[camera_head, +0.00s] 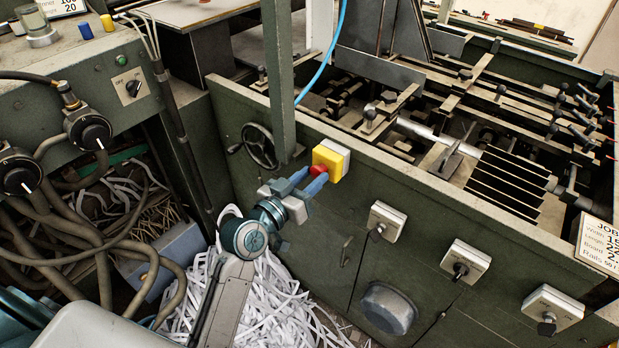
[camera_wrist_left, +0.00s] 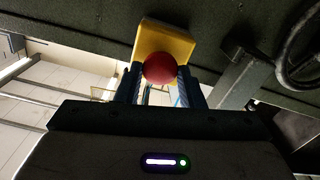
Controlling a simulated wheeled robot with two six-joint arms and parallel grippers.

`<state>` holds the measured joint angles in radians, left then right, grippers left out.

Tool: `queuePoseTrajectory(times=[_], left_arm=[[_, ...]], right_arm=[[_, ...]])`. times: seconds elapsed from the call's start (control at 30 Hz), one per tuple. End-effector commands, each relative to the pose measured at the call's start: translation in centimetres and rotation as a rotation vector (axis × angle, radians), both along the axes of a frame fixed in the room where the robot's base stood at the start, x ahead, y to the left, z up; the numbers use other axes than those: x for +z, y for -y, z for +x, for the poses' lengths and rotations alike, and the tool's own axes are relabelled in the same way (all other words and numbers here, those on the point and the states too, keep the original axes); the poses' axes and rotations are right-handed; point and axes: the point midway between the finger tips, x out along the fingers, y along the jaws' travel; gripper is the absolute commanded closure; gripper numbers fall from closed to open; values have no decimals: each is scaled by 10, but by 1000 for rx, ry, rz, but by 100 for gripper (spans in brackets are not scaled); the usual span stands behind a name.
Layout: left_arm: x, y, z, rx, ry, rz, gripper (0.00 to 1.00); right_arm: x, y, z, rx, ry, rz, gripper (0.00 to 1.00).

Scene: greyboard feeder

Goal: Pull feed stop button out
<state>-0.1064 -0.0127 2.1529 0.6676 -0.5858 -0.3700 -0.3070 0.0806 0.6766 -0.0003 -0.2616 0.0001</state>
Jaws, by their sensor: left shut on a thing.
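The feed stop button (camera_head: 318,170) is a red mushroom head on a yellow box (camera_head: 331,158) with a pale back, fixed to the green machine's front panel. My left gripper (camera_head: 309,178) reaches up to it from below left, its blue fingers shut on the red button. In the left wrist view the red button (camera_wrist_left: 160,68) sits between the two fingers (camera_wrist_left: 160,85), with the yellow box (camera_wrist_left: 178,40) behind it. The fingers hide part of the button's sides. How far the button stands out from the box cannot be told. My right gripper is not in view.
A handwheel (camera_head: 258,146) and an upright green post (camera_head: 279,80) stand just left of the box. Several grey switch boxes (camera_head: 386,220) line the panel to the right. Paper shreds (camera_head: 270,300) lie below my left arm. A control cabinet (camera_head: 80,90) with knobs is at left.

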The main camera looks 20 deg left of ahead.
Motion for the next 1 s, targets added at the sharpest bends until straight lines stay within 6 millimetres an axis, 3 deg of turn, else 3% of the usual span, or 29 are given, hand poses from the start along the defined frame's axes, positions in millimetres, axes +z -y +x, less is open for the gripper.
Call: queuePoseTrajectory(times=[0.2, 0.4, 0.43, 0.53, 0.83, 1.0], left_arm=[[-1, -5, -12, 0, 0, 3, 100], [-1, -4, -12, 0, -1, 2, 100], [-1, -4, -12, 0, -1, 2, 59], [-1, -4, -12, 0, -1, 2, 43], [-1, -5, -13, 0, -1, 1, 43], [-3, -12, -32, -1, -1, 5, 43]], right_arm=[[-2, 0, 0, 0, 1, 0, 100], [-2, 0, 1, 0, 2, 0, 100], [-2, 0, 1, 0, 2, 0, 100], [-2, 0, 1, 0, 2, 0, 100], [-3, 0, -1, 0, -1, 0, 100], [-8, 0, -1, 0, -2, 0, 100]])
